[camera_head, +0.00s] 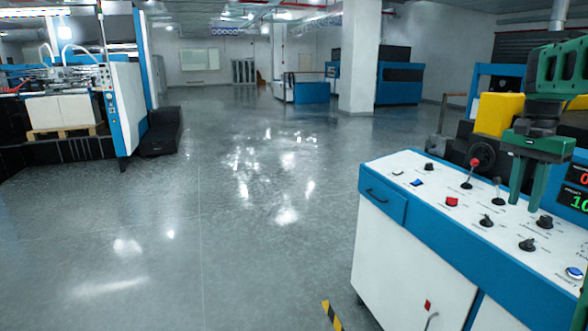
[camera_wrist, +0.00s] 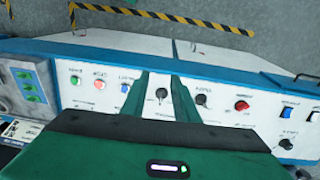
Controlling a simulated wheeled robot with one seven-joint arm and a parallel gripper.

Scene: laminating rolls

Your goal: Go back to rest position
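My gripper (camera_head: 526,204) is green with two straight fingers pointing down. It is above the white top of the control console (camera_head: 385,172) at the right of the head view. In the wrist view my gripper (camera_wrist: 160,78) shows its fingertips apart, with nothing held between them. A black knob (camera_wrist: 161,94) on the panel shows in the gap between the fingers. I cannot tell whether the fingertips touch the panel.
The console carries a red button (camera_head: 451,202), a red-tipped lever (camera_head: 469,172), black knobs and a lit display (camera_head: 579,201). A yellow block (camera_head: 498,114) stands behind it. The grey floor (camera_head: 240,230) to the left is open. A machine (camera_head: 125,100) stands far left, a pillar (camera_head: 359,60) behind.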

